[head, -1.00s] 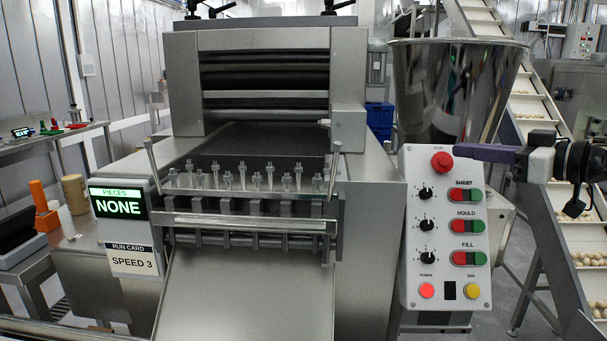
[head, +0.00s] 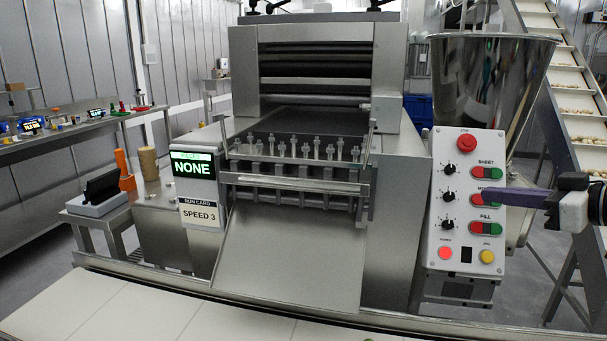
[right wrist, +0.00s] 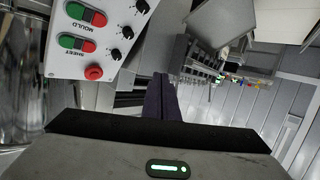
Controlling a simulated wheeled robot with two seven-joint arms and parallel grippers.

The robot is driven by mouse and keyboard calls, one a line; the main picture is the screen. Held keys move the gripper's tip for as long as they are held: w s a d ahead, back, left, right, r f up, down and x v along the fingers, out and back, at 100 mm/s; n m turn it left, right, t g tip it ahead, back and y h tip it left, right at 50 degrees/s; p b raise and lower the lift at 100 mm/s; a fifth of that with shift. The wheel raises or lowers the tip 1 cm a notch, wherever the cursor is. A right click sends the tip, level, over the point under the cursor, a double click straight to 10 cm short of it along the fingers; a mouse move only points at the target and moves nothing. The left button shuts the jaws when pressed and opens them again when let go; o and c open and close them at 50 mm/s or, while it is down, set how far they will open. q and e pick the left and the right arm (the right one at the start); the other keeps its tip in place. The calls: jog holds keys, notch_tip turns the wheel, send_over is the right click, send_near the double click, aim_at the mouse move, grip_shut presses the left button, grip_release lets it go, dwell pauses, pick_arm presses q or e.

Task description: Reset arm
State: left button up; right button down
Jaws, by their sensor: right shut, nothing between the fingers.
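My right gripper (head: 490,196) comes in from the right in the head view, in front of the control panel (head: 433,262). Its purple fingers are together with nothing between them, and they overlap the MOULD row of buttons. I cannot tell from the head view whether they touch the panel. In the right wrist view the shut fingers (right wrist: 161,85) point away from the camera, with the panel (right wrist: 62,72) beside them at the upper left and a gap showing between. My left gripper is in neither view.
The pasta machine (head: 400,190) fills the middle, with its sloping chute (head: 290,255) and a screen (head: 193,165) reading NONE above a SPEED 3 card (head: 200,214). A steel hopper (head: 485,80) and a conveyor (head: 575,100) stand at the right. A pale belt (head: 130,310) runs along the front.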

jog(key=s+a+f+g+h, duration=0.15)
jog(key=s+a+f, duration=0.4)
jog(key=f, duration=0.55)
jog(key=s+a+f+g+h, duration=0.1)
jog(key=s+a+f+g, duration=0.2)
jog(key=s+a+f, duration=0.55)
jog(key=s+a+f+g+h, duration=0.15)
jog(key=s+f, duration=0.35)
jog(key=f, duration=0.8)
jog(key=s+f+m+g+h, duration=0.2)
jog(key=s+f+m, duration=0.1)
jog(key=s, duration=0.7)
jog(key=s+f+m+g+h, duration=0.1)
jog(key=s+f+m, duration=0.1)
jog(key=s, duration=0.8)
jog(key=w+a+f+t+y, duration=0.1)
jog(key=w+a+f+t, duration=0.1)
jog(key=f, duration=0.4)
jog(key=w+a+f+t+y, duration=0.1)
jog(key=w+a+f+t, duration=0.1)
jog(key=f, duration=0.4)
jog(key=shift+a+f+t, duration=0.2)
jog(key=shift+f+t, duration=0.15)
jog(key=shift+t, duration=0.05)
